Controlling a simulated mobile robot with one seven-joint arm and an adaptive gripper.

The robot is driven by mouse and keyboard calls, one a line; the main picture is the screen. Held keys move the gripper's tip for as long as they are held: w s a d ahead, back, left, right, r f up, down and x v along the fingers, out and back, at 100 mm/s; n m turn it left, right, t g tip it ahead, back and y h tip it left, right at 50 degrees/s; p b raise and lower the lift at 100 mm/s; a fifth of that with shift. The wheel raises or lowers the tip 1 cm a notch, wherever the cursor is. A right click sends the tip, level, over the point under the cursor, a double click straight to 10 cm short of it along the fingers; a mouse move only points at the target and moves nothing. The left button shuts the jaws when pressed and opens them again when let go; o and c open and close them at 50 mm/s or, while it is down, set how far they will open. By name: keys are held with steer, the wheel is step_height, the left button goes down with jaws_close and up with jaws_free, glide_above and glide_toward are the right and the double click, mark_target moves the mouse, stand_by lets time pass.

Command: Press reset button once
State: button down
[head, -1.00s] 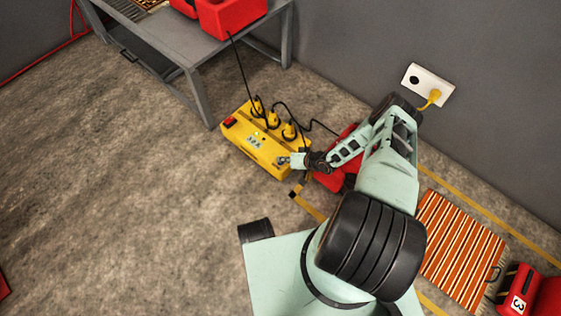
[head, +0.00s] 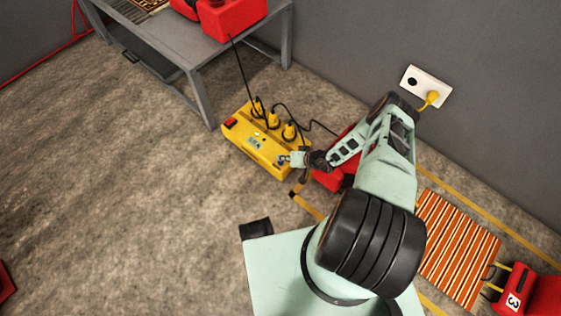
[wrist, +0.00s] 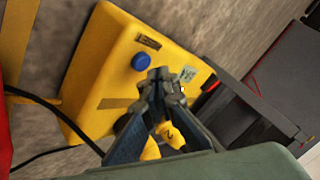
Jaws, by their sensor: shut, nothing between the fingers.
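A yellow power box (head: 250,150) lies on the floor beside the grey table; it fills much of the wrist view (wrist: 95,75). A round blue button (wrist: 141,61) stands on its top face near one end. I take it for the reset button, though its label is too small to read. My gripper (wrist: 160,78) is shut and empty, its tips beside the blue button over the box. In the head view my gripper (head: 291,159) is at the box's right end and hides part of it. I cannot tell whether the tips touch the box.
Yellow plugs (head: 273,120) with black cables stand along the box's back side, close under my fingers in the wrist view (wrist: 172,135). A red switch (head: 230,123) is at its left end. A grey table (head: 200,95) stands behind.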

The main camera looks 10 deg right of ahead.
mark_target(282, 163)
steer(key=shift+r+p, duration=2.6)
steer(key=shift+p, duration=0.4)
steer(key=shift+f, duration=0.1)
